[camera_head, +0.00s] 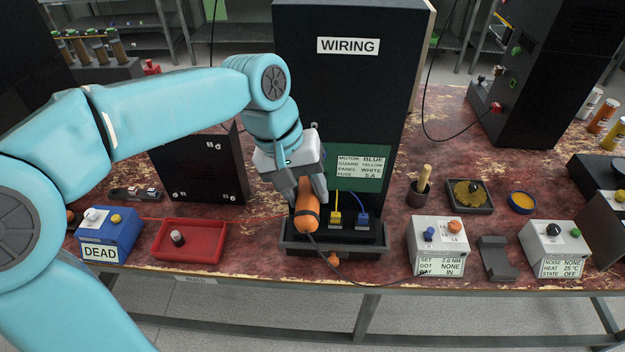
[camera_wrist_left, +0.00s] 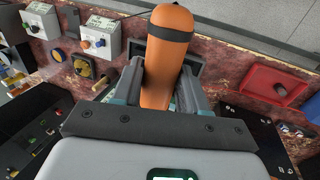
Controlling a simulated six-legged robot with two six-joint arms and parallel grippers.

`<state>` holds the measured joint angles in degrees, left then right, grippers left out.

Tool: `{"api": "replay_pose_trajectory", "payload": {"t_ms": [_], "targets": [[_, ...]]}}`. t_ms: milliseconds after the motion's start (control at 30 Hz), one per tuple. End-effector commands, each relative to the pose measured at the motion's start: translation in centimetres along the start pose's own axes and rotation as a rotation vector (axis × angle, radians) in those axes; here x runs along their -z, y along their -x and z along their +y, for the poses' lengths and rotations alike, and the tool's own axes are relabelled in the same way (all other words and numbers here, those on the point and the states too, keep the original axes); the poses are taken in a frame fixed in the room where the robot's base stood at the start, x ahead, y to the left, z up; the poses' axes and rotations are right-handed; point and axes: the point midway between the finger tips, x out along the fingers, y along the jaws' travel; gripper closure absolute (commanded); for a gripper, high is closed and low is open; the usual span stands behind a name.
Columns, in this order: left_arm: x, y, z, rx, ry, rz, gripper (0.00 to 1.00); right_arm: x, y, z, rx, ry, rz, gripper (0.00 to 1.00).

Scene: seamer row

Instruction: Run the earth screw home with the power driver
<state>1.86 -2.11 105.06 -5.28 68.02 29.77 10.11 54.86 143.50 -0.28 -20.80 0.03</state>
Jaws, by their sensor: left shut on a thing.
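My left gripper (camera_head: 308,185) is shut on the orange power driver (camera_head: 307,212), in front of the black wiring panel (camera_head: 335,90). The driver also shows large between the fingers in the left wrist view (camera_wrist_left: 168,60). Its dark cord hangs down and runs right along the bench front. The driver is over the left part of a dark terminal tray (camera_head: 300,244), beside a yellow connector (camera_head: 335,218) and a blue connector (camera_head: 362,218). The earth screw and the driver's tip are hidden, so I cannot tell whether they touch. My right gripper is out of view.
A red tray (camera_head: 160,253) with a small knob-like piece and a blue box marked DEAD (camera_head: 120,232) stand left. A white box reading SET 2.0 NM, GOT NONE (camera_head: 415,235), a grey cradle (camera_head: 490,262) and a white NOISE box (camera_head: 535,240) stand right.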

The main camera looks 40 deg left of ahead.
Motion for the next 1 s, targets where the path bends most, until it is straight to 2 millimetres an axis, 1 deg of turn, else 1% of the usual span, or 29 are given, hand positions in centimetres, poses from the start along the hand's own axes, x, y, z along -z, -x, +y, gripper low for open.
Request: {"api": "replay_pose_trajectory", "payload": {"t_ms": [167,700,900,1000], "targets": [[0.8,0.1,-0.1,0.000,0.000,0.000,0.94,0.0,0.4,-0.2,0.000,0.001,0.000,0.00],[5.1,0.1,0.3,0.000,-0.001,0.000,0.94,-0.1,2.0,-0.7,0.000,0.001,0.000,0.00],[6.2,0.0,0.3,-0.001,0.000,0.001,0.94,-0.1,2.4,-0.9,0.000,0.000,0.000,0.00],[6.3,0.0,0.3,0.000,-0.001,0.001,0.94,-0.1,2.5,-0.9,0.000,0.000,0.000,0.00]]}}
